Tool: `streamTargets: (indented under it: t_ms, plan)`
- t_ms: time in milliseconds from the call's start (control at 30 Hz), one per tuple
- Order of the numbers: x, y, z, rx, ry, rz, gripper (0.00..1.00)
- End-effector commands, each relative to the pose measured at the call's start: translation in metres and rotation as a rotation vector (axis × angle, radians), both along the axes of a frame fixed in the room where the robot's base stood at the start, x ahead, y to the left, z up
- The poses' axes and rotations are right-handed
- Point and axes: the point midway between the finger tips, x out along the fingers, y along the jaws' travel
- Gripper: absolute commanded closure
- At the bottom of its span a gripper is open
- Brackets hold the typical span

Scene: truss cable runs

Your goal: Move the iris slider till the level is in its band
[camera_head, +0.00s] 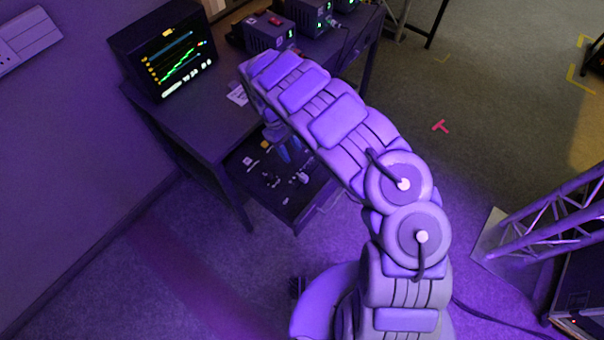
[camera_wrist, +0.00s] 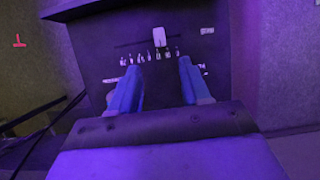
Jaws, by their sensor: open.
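The control panel (camera_wrist: 112,38) is a dark surface in the wrist view, and it sits as a low shelf below the desk in the head view (camera_head: 285,208). A pale block (camera_wrist: 159,36) stands on a dark slot line across it and looks like a slider knob; its label is too small to read. My gripper (camera_wrist: 160,68) has two blue fingers, open and apart, with nothing visible between them. The pale block lies beyond the fingertips, apart from them. The monitor (camera_head: 178,60) shows a rising green trace; its level and band are not readable.
Several small pale fittings (camera_wrist: 151,55) form a row on the panel near the fingertips. Dark boxes with green displays (camera_head: 265,32) stand on the desk. A metal truss (camera_head: 550,220) stands at the right. Open floor (camera_head: 470,110) lies behind my arm.

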Motion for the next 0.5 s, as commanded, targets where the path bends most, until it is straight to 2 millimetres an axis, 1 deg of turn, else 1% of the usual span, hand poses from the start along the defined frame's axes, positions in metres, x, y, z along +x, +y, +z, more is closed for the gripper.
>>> streamTargets:
  t_ms: [33,200,400,500]
  plan:
    - [-0.003,-0.004,-0.012,-0.003,0.003,-0.001,0.53]
    - [-0.011,-0.016,-0.043,-0.002,0.004,-0.003,0.53]
    - [-0.019,-0.027,-0.077,0.000,0.000,-0.002,0.53]
    - [-0.024,-0.032,-0.091,-0.001,0.002,-0.003,0.53]
